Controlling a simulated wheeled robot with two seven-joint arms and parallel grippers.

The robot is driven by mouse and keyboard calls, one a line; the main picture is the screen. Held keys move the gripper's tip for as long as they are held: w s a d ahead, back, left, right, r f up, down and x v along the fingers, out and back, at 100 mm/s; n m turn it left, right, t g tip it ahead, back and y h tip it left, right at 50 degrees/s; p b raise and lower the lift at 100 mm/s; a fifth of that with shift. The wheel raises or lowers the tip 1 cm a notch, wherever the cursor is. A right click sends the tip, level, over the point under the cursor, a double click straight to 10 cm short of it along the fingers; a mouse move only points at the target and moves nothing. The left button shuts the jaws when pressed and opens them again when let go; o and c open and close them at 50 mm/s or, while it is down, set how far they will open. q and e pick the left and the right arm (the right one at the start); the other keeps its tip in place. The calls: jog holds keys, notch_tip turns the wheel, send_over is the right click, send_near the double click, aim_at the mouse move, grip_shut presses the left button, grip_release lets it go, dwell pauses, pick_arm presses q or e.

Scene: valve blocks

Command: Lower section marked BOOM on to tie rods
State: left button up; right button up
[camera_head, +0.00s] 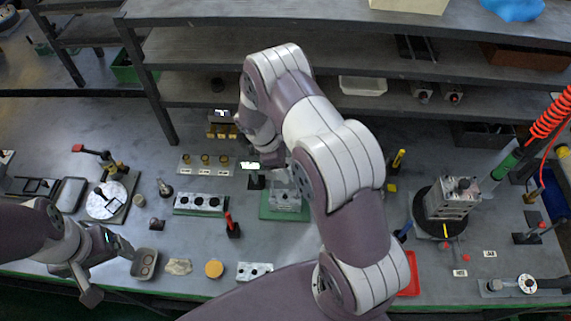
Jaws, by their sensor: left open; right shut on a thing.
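My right arm reaches across the middle, and its gripper (272,178) points down at a green mat (268,213). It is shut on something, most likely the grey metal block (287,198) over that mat. My arm partly covers the block, so I cannot tell whether it touches the mat. I can read no BOOM mark, and no tie rods show clearly.
A metal block assembly (452,198) stands on a black round stand at right. A slab with holes (201,203), a plate with brass parts (206,162) and a red-handled tool (231,225) are left of the mat. Shelves (200,88) run behind. A red coiled hose (550,115) hangs right.

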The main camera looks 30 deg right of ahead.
jog(key=shift+f+b, duration=3.4)
jog(key=shift+f, duration=0.95)
jog(key=o, duration=1.5)
jog(key=b+v, duration=0.3)
jog(key=v, duration=0.6)
jog(key=shift+a, duration=0.15)
jog(key=p+v, duration=0.2)
jog(key=v, duration=0.1)
jog(key=shift+r+p, duration=0.3)
jog(key=shift+r, duration=0.1)
jog(key=shift+f, duration=0.15)
